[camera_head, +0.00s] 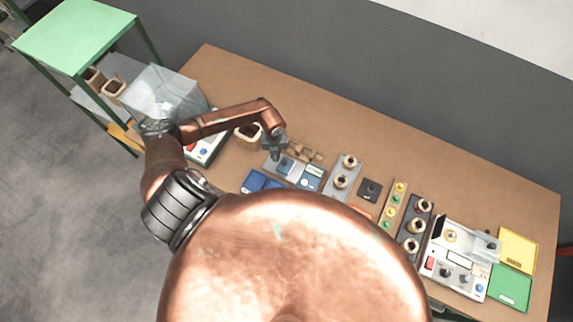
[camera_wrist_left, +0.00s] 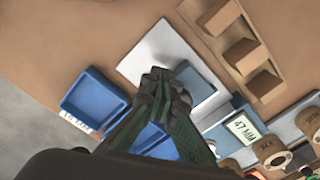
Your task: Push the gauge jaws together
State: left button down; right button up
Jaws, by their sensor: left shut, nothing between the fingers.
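The gauge is a pale grey plate (camera_head: 272,162) on the table, also in the left wrist view (camera_wrist_left: 150,52). A blue jaw block (camera_head: 287,163) stands on it, partly behind the fingers in the left wrist view (camera_wrist_left: 196,84). To its right is a block with a greenish display (camera_head: 315,170), which reads 47 MM in the left wrist view (camera_wrist_left: 244,126). A gap seems to lie between the blocks. My left gripper (camera_head: 276,151) is shut and empty, pointing down over the plate beside the blue block (camera_wrist_left: 165,78). I cannot tell whether it touches. My right gripper is out of view.
Blue trays (camera_wrist_left: 84,94) lie at the plate's near side. A wooden stepped rack (camera_wrist_left: 240,55) is close behind the gauge. A coil stand (camera_head: 340,181) is to the right. A clear box (camera_head: 165,92) stands at left. The table's back is clear.

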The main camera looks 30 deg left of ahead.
aim_at(288, 166)
pick_arm(q)
jog(key=shift+d+f, duration=0.1)
dwell(0.5)
jog(key=shift+w+d, duration=0.2)
jog(key=shift+d, duration=1.25)
jog(key=shift+w+d, duration=0.15)
jog(key=shift+d, duration=1.3)
jog(key=shift+a, duration=0.1)
jog(key=shift+s+a, duration=0.1)
jog(key=shift+a, duration=0.4)
notch_tip(288, 166, up, 7)
jog(key=p, duration=0.5)
jog(key=shift+p, duration=0.35)
